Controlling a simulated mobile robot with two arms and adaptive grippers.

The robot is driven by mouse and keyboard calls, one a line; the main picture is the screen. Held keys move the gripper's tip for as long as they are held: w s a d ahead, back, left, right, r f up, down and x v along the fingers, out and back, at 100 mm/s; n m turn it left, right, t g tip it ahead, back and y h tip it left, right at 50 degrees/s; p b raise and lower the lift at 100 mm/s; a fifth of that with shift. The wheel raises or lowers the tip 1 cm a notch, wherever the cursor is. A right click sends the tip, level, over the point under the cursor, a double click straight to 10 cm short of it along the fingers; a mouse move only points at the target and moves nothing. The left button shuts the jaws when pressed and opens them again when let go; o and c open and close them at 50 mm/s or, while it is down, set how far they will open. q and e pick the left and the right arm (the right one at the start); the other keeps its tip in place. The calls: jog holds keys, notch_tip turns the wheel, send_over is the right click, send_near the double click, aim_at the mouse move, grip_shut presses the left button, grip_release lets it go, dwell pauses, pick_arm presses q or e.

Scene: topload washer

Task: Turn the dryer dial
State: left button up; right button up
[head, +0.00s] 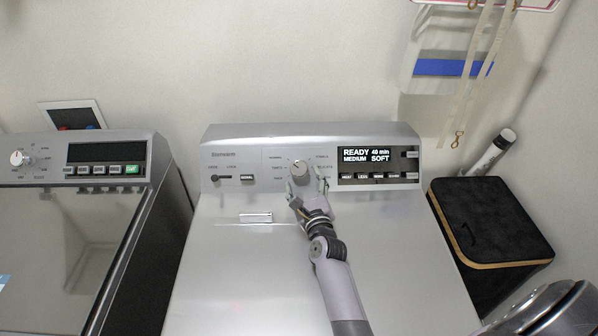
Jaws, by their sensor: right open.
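The dryer (228,260) stands in the middle of the head view, with a silver control panel at its back. Its round dial (300,169) sits in the panel's middle, left of a lit display (366,156) reading READY, 40 min, MEDIUM, SOFT. My right gripper (306,184) is open at the dial's lower edge, with one finger on each side. I cannot tell whether the fingers touch the dial. My left gripper is not in view.
A washer (70,215) with its own dial (18,158) and dark display stands at the left. A black box (490,215) with a wooden edge stands at the right. Straps (470,75) hang above the panel's right. The dryer's top is clear apart from my arm.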

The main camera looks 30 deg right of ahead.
aim_at(300, 172)
jog(key=b+x, duration=0.1)
jog(key=x, duration=0.2)
jog(key=shift+w, duration=0.2)
jog(key=shift+b+x, duration=0.5)
jog(key=shift+x, duration=0.55)
jog(key=shift+w+d, duration=0.15)
jog(key=shift+w, duration=0.25)
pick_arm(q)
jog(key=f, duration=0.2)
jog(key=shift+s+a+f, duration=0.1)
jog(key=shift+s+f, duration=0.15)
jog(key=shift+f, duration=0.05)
pick_arm(e)
jog(key=shift+c, duration=0.6)
jog(key=c, duration=1.1)
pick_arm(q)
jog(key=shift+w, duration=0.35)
pick_arm(e)
jog(key=shift+o, duration=0.2)
